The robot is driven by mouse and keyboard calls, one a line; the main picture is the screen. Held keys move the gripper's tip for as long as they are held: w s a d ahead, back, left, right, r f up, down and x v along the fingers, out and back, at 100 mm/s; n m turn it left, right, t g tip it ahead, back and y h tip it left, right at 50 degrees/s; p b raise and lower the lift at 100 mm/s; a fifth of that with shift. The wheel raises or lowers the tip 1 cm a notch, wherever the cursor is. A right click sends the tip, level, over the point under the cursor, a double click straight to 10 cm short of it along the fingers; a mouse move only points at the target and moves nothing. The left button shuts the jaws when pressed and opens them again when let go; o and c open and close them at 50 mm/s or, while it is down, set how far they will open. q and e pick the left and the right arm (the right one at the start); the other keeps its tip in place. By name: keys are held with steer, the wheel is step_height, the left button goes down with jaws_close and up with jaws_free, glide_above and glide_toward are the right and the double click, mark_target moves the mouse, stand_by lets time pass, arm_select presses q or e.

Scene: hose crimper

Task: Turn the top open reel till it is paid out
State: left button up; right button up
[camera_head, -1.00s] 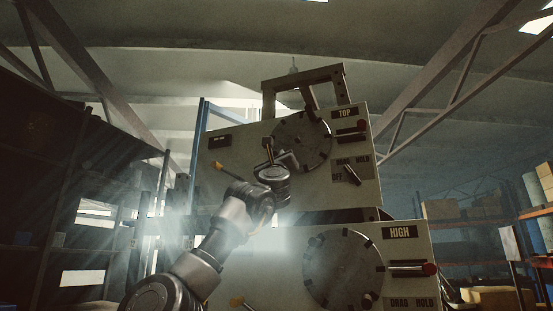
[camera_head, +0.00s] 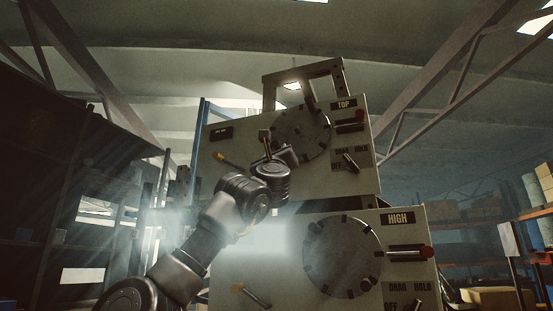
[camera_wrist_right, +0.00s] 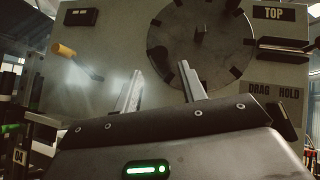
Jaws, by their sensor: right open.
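The top reel (camera_head: 303,128) is a grey disc with dark tabs around its rim, on a cream panel labelled TOP (camera_head: 344,104). In the right wrist view the reel (camera_wrist_right: 196,40) fills the upper middle, with a dark knob (camera_wrist_right: 201,32) on its face. My right gripper (camera_head: 277,146) is at the lower left edge of the reel in the head view. In the right wrist view the right gripper (camera_wrist_right: 163,90) is open and empty, its two fingers apart and pointing at the reel's lower part. Whether a finger touches the reel cannot be told. My left gripper is not in view.
Beside the reel are a red-ended lever (camera_head: 352,123) and a DRAG/HOLD switch (camera_head: 348,162). A yellow-tipped lever (camera_head: 222,157) sticks out at left. Below is a second reel (camera_head: 342,255) labelled HIGH. Shelves stand on both sides.

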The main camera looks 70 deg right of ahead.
steer(key=b+v, duration=0.1)
steer(key=v, duration=0.3)
steer(key=shift+a+f+b, duration=0.1)
steer(key=shift+b, duration=0.2)
stand_by(0.4)
